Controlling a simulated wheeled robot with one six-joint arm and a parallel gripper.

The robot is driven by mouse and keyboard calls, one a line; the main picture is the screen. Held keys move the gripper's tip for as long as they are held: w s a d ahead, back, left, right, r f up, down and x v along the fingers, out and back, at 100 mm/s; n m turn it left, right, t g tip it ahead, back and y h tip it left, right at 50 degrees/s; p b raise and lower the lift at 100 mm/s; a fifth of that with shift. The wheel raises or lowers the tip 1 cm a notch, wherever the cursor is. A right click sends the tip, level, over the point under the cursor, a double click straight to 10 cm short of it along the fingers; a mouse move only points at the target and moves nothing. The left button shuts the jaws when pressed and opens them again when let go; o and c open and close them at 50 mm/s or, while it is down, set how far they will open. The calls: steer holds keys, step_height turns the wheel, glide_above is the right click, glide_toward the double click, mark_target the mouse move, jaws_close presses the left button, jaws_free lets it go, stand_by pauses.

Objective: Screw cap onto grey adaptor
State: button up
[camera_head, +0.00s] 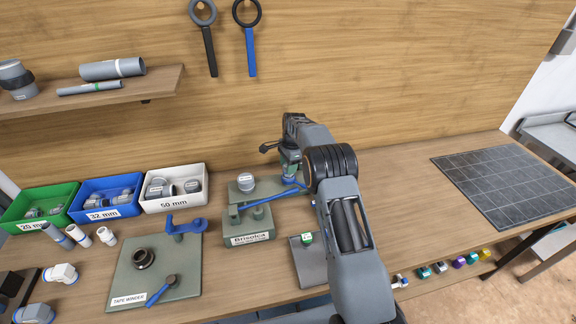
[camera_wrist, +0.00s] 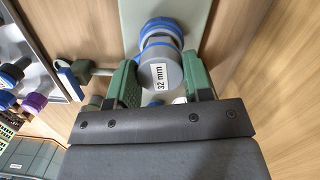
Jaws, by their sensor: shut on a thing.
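A grey cap labelled "32 mm" (camera_wrist: 160,77) sits between the two green fingers of my gripper (camera_wrist: 160,72) in the wrist view. The gripper is shut on it. A grey fitting with blue rings (camera_wrist: 161,32), perhaps the adaptor, lies right beyond the cap, in line with it. I cannot tell whether the cap touches it or is threaded on. In the head view my gripper (camera_head: 290,165) points down at the back of the bench, beside the Brisolca fixture (camera_head: 249,232). The cap is hidden there by the gripper and arm.
A blue-handled lever (camera_head: 270,197) lies across the fixture close to my gripper. White (camera_head: 150,204), blue (camera_head: 77,214) and green bins (camera_head: 14,217) stand at left behind the tape winder (camera_head: 128,290).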

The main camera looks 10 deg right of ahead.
steer(key=shift+m, duration=1.3)
steer(key=shift+m+t, duration=0.3)
steer(key=shift+m, duration=0.9)
steer(key=m, duration=0.5)
steer(key=shift+t, duration=0.3)
steer(key=o, duration=1.4)
steer(key=shift+r, duration=0.15)
steer(key=shift+r+p, duration=2)
steer(key=shift+r, duration=0.9)
